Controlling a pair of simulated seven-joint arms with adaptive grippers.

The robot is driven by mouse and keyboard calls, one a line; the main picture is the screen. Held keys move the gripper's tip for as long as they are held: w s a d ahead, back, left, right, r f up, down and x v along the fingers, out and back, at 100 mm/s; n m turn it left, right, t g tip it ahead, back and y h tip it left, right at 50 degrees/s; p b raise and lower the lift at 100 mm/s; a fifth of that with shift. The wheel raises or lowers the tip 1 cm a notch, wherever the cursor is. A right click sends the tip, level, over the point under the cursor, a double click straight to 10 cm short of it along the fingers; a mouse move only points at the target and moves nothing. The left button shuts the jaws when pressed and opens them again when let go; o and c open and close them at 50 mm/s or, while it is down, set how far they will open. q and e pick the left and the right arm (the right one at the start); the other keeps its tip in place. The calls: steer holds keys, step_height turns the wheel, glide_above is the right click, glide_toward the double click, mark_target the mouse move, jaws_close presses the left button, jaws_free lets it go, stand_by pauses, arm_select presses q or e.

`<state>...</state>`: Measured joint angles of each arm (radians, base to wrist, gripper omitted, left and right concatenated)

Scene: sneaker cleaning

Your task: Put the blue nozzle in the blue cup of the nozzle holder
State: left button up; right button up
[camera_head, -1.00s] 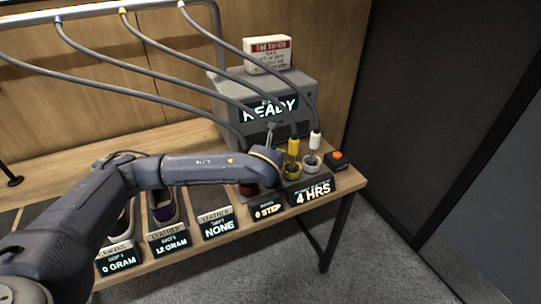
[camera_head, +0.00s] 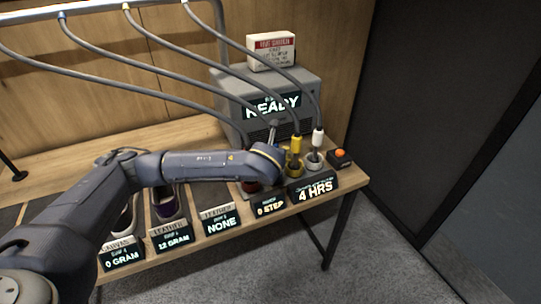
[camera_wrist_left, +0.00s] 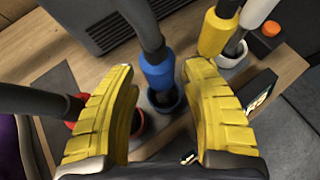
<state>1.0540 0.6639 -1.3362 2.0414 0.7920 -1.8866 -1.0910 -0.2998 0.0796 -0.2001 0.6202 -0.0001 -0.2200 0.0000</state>
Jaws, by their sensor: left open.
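The blue nozzle (camera_wrist_left: 158,74) hangs on a dark hose and stands nearly upright in the left wrist view. Its lower end is in or at the mouth of the dark blue cup (camera_wrist_left: 176,104); its exact depth is hidden. My left gripper (camera_wrist_left: 160,68) is open, with one yellow finger on each side of the nozzle and visible gaps between. My right gripper is in neither view.
The yellow nozzle (camera_head: 296,145) and white nozzle (camera_head: 317,138) stand in their cups to the right. A red cup (camera_wrist_left: 77,127) is at the left. Hoses cross above.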

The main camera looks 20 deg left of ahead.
arm_select(q)
steer(key=v, duration=1)
steer(key=shift+s+r, duration=0.1)
steer(key=shift+s, duration=0.05)
